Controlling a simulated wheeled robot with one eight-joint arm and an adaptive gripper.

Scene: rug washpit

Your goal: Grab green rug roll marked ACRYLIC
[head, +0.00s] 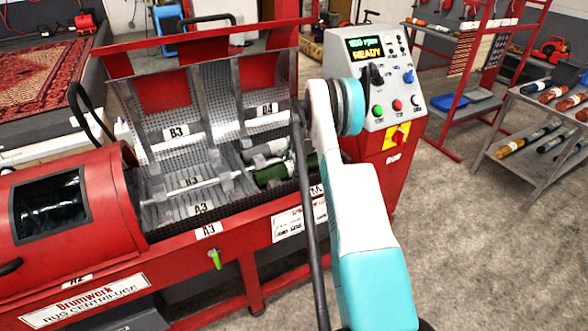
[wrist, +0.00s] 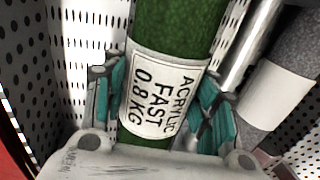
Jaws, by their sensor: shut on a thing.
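The green rug roll (wrist: 178,30) runs up through the wrist view, with a white label reading ACRYLIC FAST 0.8KG. My gripper (wrist: 160,103) is shut on it around the label, one teal-padded finger on each side. The roll's lower end is hidden behind the gripper body. In the head view the dark green roll (head: 271,174) lies in the open drum of the red rug centrifuge (head: 180,250). My arm hides the gripper there.
A grey roll (wrist: 258,100) with a white band lies close to the right of my gripper. Perforated drum walls (wrist: 75,40) are close around. The control console (head: 378,85) stands right of the drum. Rug rolls lie on a shelf (head: 540,145) at the far right.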

